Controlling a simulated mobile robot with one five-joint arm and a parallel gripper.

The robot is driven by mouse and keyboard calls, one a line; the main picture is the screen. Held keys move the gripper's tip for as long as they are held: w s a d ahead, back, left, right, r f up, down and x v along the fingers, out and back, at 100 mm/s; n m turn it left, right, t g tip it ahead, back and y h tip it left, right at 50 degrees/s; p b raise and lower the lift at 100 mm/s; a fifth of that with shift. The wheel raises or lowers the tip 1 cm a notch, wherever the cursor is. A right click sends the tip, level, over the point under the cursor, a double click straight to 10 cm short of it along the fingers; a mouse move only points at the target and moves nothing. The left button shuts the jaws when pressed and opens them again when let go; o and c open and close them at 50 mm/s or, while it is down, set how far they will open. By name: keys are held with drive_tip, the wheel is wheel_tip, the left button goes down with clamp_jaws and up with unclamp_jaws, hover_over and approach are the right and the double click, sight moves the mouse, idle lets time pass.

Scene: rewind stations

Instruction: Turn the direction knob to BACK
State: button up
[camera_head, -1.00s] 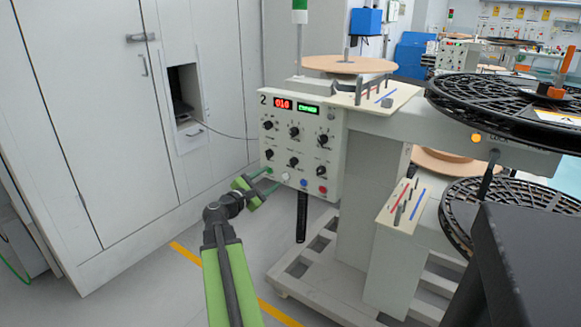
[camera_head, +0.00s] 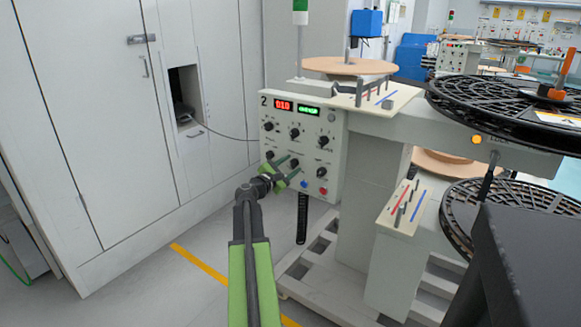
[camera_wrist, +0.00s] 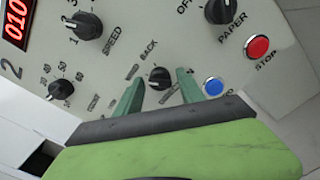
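The direction knob (camera_wrist: 160,77) is a small black knob with the word BACK printed beside it in the wrist view. Its other labels are too blurred to read, and I cannot tell its setting. My gripper (camera_wrist: 160,78) is open, with one green finger on each side of the knob. A gap shows between each finger and the knob; no contact is visible. In the head view my gripper (camera_head: 287,166) is at the lower middle of the control panel (camera_head: 308,122), and the fingers partly cover that area.
The SPEED knob (camera_wrist: 86,26) and PAPER knob (camera_wrist: 220,10) are on the same panel. A red STOP button (camera_wrist: 257,47) and a blue button (camera_wrist: 213,86) lie to the right, the blue one close to the right finger. Black reels (camera_head: 500,98) stand right of the panel.

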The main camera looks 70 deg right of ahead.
clamp_jaws()
drive_tip(key=m, duration=0.6)
drive_tip(key=shift+m, duration=0.3)
drive_tip(key=m, duration=0.5)
drive_tip(key=shift+s+m, duration=0.1)
drive_tip(key=shift+m, duration=0.3)
idle(0.4)
drive_tip(key=shift+o, duration=1.1)
unclamp_jaws()
